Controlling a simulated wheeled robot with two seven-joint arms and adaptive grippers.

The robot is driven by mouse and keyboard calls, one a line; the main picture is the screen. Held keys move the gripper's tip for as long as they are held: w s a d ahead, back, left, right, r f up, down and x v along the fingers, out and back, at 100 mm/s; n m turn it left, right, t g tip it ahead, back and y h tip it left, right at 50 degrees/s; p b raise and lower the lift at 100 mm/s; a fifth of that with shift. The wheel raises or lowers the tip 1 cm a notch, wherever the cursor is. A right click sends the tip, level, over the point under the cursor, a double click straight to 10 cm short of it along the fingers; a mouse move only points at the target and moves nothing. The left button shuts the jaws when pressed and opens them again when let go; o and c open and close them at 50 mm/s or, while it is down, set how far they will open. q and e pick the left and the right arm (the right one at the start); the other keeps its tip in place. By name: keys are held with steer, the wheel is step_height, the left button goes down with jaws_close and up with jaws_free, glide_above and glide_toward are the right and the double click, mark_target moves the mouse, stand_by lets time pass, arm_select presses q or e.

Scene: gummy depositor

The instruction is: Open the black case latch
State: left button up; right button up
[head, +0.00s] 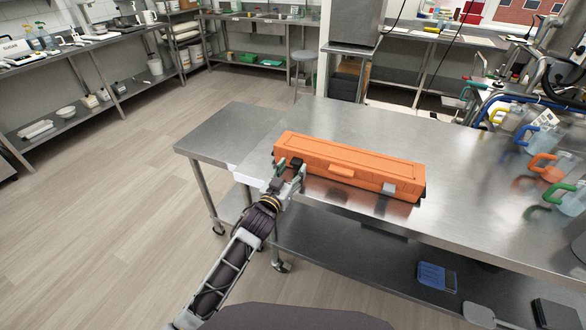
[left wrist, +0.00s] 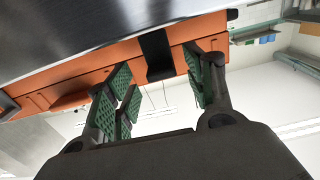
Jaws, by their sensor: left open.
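A long orange case (head: 350,158) lies closed on the steel table, its front side facing me. In the left wrist view, the black latch (left wrist: 156,56) hangs on the case's orange front (left wrist: 95,67). My left gripper (head: 289,172) is at the left end of the case front. In the left wrist view, its green-padded fingers (left wrist: 160,85) are open, with the latch between them; I see no clear contact. In the head view, the fingers largely hide the latch. A grey latch (head: 389,188) sits near the case's right end. My right gripper is not in view.
The steel table (head: 470,175) is clear around the case. Jugs with coloured handles (head: 545,170) stand at its right end. A lower shelf holds a blue item (head: 437,277). Open floor (head: 110,190) lies to the left.

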arm_select(q)
steer(key=shift+w+d, duration=0.25)
steer(key=shift+w, duration=0.45)
steer(key=c, duration=1)
stand_by(0.5)
steer(key=o, duration=1)
steer(key=v, duration=1.2)
stand_by(0.4)
